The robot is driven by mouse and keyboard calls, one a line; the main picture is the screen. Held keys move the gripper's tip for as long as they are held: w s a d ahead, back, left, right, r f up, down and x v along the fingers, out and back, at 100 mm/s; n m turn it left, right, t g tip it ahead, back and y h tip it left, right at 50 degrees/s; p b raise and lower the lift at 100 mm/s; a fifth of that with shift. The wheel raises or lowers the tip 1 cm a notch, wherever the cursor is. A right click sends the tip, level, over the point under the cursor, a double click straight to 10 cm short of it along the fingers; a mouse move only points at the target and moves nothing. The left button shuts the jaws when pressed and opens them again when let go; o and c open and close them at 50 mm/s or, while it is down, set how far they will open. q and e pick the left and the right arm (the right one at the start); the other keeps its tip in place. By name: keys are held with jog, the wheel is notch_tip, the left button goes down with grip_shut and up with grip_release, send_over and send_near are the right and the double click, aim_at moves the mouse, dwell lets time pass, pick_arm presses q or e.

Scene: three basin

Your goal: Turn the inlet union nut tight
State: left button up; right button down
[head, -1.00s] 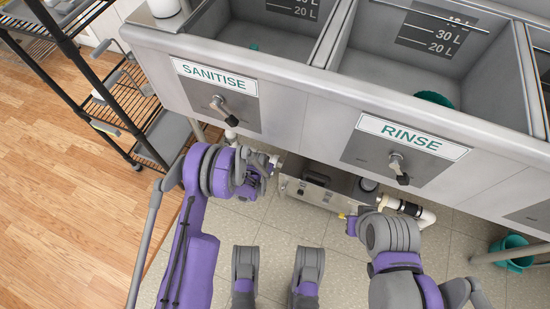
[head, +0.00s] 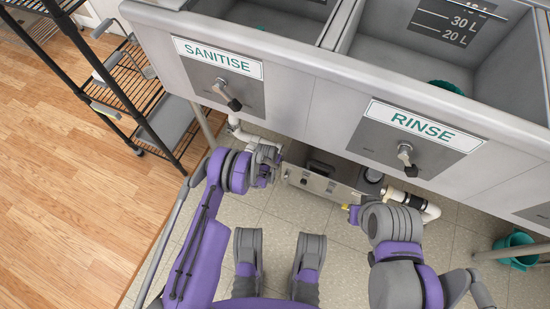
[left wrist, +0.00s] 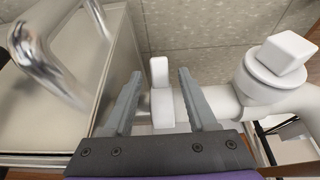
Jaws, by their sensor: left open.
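The inlet union nut (left wrist: 162,98) is white with an upright tab and sits on the white pipe beside the steel box. In the left wrist view, my left gripper (left wrist: 160,100) is open, with one finger on each side of the nut and gaps still showing. In the head view, my left gripper (head: 271,164) is at the left end of the steel box (head: 325,179), and it hides the nut. My right gripper (head: 352,211) is near the box's right end, by a yellow part; its fingers are too small and covered to judge.
A white pipe (left wrist: 222,102) runs right from the nut to a fitting with a square white cap (left wrist: 287,52). A metal handle (left wrist: 45,55) rises from the box lid. The sink front (head: 310,95) overhangs the box. A wire rack (head: 120,90) stands left.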

pick_arm(q)
grip_shut()
dwell(0.3)
jog(key=shift+w+r+g+y, duration=0.1)
jog(key=shift+r+g+y, duration=0.3)
jog(key=shift+g, duration=0.6)
jog(key=shift+r+g+y, duration=0.3)
jog(key=shift+r+g, duration=0.1)
jog(key=shift+g, duration=0.6)
grip_release()
